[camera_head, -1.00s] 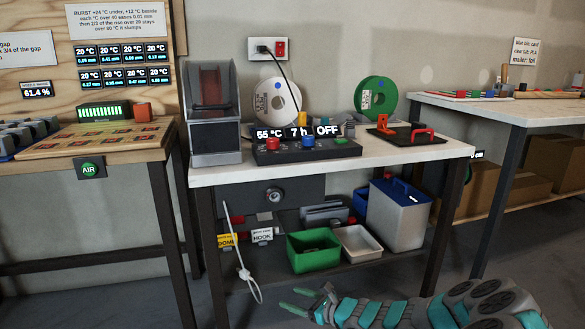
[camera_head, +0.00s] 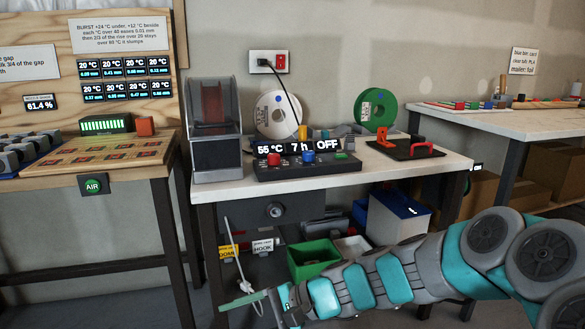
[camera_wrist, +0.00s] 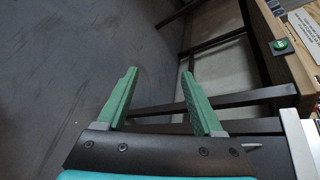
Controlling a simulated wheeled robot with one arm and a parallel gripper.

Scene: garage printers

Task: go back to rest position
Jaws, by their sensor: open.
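My gripper (camera_head: 262,302) is low in front of the middle white-topped table (camera_head: 330,178), near its lower left. In the wrist view my gripper (camera_wrist: 160,98) shows two green fingers spread apart with nothing between them. Beyond the fingers are the dark floor and dark table legs. My arm reaches in from the right of the head view and hides part of the table's lower shelf.
A wooden bench (camera_head: 90,160) stands left. The floor (camera_wrist: 60,70) is clear.

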